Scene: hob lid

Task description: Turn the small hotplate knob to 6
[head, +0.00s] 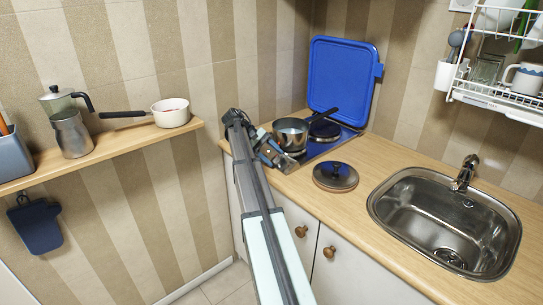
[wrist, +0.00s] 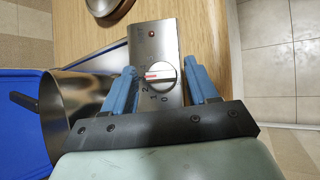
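In the wrist view a round silver knob (wrist: 162,74) with a red and white mark sits on a steel control panel (wrist: 152,45). A few digits, among them 2 and 1, show beside it. I cannot tell clearly which digit the knob's mark points at. My gripper (wrist: 161,69) is open, with a blue finger on each side of the knob and a small gap showing on both sides. In the head view my gripper (head: 271,153) is at the left front of the hob (head: 325,146), and my arm hides the knob.
A saucepan (head: 291,133) stands on the hob close beside my gripper. The raised blue hob lid (head: 343,78) leans at the back. A pot lid (head: 335,177) lies on the counter before the sink (head: 405,205). A wall shelf (head: 100,149) is at left.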

